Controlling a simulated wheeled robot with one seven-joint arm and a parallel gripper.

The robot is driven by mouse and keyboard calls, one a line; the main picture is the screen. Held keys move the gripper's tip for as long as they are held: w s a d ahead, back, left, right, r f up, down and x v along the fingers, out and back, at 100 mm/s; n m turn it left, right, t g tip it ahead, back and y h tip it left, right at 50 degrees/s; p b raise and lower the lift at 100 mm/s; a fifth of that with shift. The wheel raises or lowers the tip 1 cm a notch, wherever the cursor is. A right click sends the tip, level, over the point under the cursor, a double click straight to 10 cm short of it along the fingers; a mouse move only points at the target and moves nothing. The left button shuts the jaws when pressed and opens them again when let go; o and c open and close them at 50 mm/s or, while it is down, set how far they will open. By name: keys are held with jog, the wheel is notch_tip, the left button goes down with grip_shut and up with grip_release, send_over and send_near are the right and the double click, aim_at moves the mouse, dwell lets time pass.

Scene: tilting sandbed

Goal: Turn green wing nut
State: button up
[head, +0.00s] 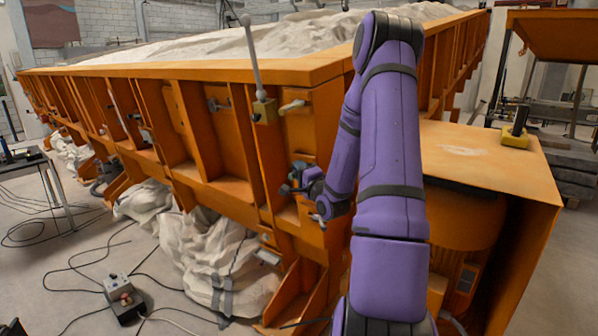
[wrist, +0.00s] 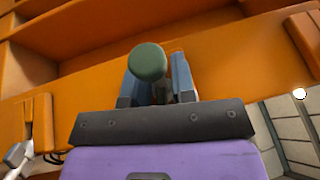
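The green wing nut (wrist: 148,62) shows in the wrist view as a rounded dark-green end in front of the orange frame. My gripper (wrist: 160,80) has its two blue-grey fingers apart, one on each side of the green part. The green end overlaps the left finger in the picture, and a darker stem shows below it near the right finger. I cannot tell whether the fingers press on it. In the head view my gripper (head: 298,180) is at the orange side wall, low on the near corner; the nut is too small there to make out clearly.
The orange sandbed (head: 200,75) fills the middle, with ribs along its side. A lever (head: 252,60) on a yellow block stands above my gripper. An orange cabinet (head: 490,165) is to the right. White sacks (head: 215,260), a control box (head: 122,297) and cables lie on the floor.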

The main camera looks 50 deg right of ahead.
jog(key=shift+t, duration=0.3)
jog(key=shift+t, duration=0.6)
jog(key=shift+m+t+h, duration=0.4)
jog(key=shift+m+t, duration=0.5)
jog(key=shift+t, duration=0.4)
jog(key=o, duration=0.9)
